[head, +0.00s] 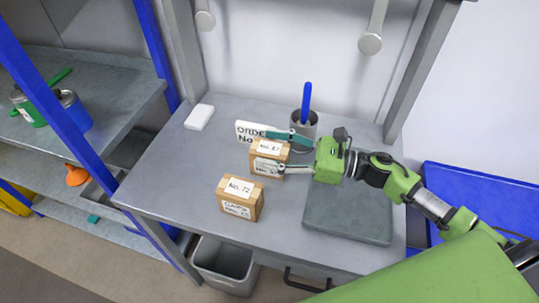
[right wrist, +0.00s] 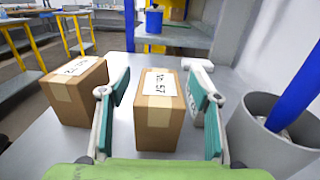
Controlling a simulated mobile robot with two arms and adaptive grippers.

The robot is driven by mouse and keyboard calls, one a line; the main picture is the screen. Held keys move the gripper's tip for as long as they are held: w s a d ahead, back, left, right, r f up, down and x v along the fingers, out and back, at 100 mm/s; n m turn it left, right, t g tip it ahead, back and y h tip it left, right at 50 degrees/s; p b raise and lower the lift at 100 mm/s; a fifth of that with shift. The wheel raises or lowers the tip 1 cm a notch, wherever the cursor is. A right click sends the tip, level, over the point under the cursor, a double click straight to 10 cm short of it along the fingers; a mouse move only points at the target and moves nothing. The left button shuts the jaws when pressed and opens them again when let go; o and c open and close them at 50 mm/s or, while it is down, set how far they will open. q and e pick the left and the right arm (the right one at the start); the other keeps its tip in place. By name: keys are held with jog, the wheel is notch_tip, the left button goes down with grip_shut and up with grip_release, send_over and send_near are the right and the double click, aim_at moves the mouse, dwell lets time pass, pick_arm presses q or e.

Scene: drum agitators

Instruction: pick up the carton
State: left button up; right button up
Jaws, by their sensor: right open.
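Two brown cartons stand on the grey table. The carton labelled No. 57 (head: 267,158) is near the table's middle; it also shows in the right wrist view (right wrist: 158,112). The carton labelled No. 72 (head: 241,199) stands closer to the front edge and is at the left in the right wrist view (right wrist: 75,91). My right gripper (head: 269,151) is open, with its teal-padded fingers on either side of the No. 57 carton. The right wrist view shows gaps between this carton and both fingers. A white order sign (head: 250,132) stands behind it, partly hidden by a finger. My left gripper is not in view.
A grey cup (head: 304,124) holding a blue stick stands close beside the right gripper. A dark grey mat (head: 347,213) lies under my right forearm. A white block (head: 199,117) lies at the back left. The table's left side is clear. A grey bin (head: 224,266) stands below the front edge.

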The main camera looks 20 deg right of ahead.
aim_at(253, 145)
jog(key=shift+w+a+r+p, duration=0.15)
jog(key=shift+w+a+p, duration=0.15)
jog(key=shift+a+p, duration=0.15)
jog(key=p+x, duration=0.2)
jog(key=x, duration=0.1)
jog(key=shift+w+a, duration=0.15)
jog(key=shift+a, duration=0.1)
jog(key=shift+w+a+f, duration=0.25)
jog(key=shift+a+f, duration=0.05)
jog(key=shift+a, duration=0.1)
jog(key=c, duration=1.4)
jog(key=shift+o, duration=0.2)
jog(key=shift+r, duration=0.15)
jog(key=shift+d+r+b, duration=0.1)
jog(key=shift+r+b, duration=0.3)
jog(key=shift+r, duration=0.15)
jog(key=s+a+r+p, duration=0.1)
jog(key=s+a+r, duration=0.7)
jog(key=s+r, duration=0.3)
jog(key=shift+s+r+p, duration=0.3)
jog(key=shift+r+p, duration=0.05)
jog(key=shift+p, duration=0.05)
